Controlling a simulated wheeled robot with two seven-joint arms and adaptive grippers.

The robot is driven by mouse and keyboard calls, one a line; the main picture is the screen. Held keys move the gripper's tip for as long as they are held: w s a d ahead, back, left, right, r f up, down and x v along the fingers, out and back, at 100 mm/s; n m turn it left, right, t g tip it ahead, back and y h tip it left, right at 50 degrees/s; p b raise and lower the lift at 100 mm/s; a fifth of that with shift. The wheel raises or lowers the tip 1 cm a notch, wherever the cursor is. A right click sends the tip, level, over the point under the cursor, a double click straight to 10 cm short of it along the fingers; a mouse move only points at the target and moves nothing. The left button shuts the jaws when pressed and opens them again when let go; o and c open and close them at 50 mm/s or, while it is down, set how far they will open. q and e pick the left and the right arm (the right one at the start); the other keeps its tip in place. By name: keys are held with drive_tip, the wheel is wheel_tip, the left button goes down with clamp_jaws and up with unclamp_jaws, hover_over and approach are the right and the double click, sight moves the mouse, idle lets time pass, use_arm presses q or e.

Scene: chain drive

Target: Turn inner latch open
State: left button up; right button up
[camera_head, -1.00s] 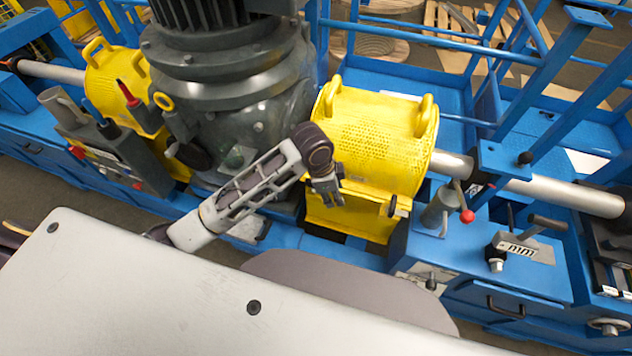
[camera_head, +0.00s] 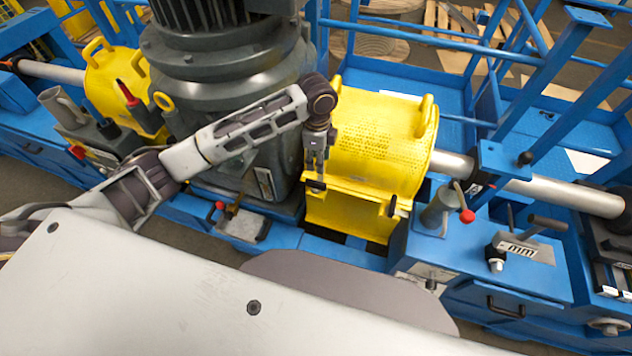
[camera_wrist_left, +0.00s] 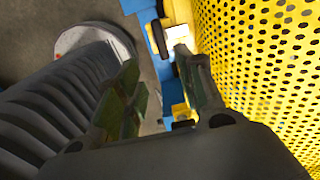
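The yellow perforated guard (camera_head: 375,145) stands right of the grey motor, with a solid yellow lower front. My left gripper (camera_head: 316,182) points down in front of the guard's left front edge and hides part of it. A dark latch piece shows at its fingertips; contact cannot be told. A second dark latch (camera_head: 392,206) sits at the guard's right front edge, clear of the gripper. In the left wrist view, the gripper (camera_wrist_left: 157,60) is open, its fingers apart with nothing held. A black latch handle (camera_wrist_left: 158,38) shows just past the fingertips, beside the perforated guard (camera_wrist_left: 265,70). My right gripper is out of view.
The grey motor housing (camera_head: 225,90) stands close behind my left arm. A red-knobbed lever (camera_head: 467,215) and a blue bench (camera_head: 530,275) are at the right. Another yellow guard (camera_head: 115,85) is at the left. Open air lies in front of the guard.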

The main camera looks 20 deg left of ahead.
sight(316, 181)
use_arm(q)
drive_tip(key=shift+w+a+r, duration=0.3)
drive_tip(key=shift+a, duration=0.1)
drive_tip(key=shift+f, duration=0.15)
drive_tip(key=shift+f+p, duration=0.35)
drive_tip(key=shift+f, duration=6.45)
clamp_jaws()
